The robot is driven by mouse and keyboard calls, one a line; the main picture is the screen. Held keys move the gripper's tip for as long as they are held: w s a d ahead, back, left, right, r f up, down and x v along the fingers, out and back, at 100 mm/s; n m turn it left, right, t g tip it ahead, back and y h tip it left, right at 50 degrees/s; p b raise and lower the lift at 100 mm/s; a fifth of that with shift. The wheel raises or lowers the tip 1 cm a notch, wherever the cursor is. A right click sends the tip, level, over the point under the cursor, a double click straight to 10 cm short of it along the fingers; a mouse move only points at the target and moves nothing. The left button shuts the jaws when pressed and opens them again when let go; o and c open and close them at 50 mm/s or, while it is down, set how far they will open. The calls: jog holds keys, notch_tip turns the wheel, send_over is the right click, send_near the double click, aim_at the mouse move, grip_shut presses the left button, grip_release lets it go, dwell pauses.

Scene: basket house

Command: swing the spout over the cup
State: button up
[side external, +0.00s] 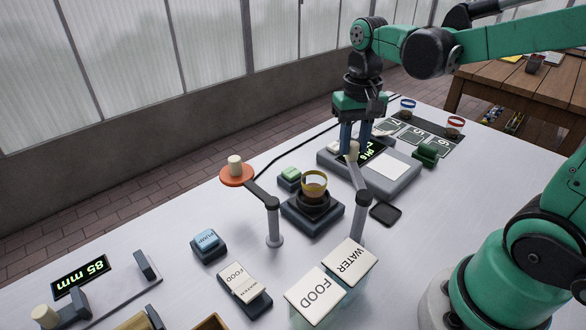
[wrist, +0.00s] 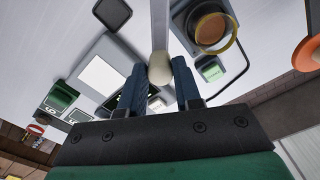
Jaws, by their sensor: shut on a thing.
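My gripper (side external: 353,146) points down with its blue fingers shut on the cream knob (wrist: 160,70) of a grey swing arm, which appears to be the spout (side external: 359,180). The spout reaches back from the top of a grey post. A cup (side external: 314,188) with a yellow rim sits on a dark square base to the left of the spout; the cup also shows in the wrist view (wrist: 211,29). In the wrist view the spout passes beside the cup, not over it. The spout's outlet cannot be made out.
A second post arm carries an orange disc (side external: 237,176) with a cream knob, left of the cup. A scale-like device (side external: 399,177) lies under my gripper. FOOD (side external: 314,295) and WATER (side external: 350,262) containers stand in front. A blue PUMP button (side external: 207,240) is at left.

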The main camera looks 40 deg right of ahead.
jog(key=shift+w+a, duration=0.45)
jog(key=shift+a, duration=0.35)
jog(key=shift+w+a, duration=0.4)
jog(key=shift+a, duration=0.35)
jog(key=shift+a, duration=0.1)
jog(key=shift+w+a, duration=0.25)
jog(key=shift+a, duration=1.05)
jog(key=o, duration=1.3)
jog(key=shift+r, duration=3.5)
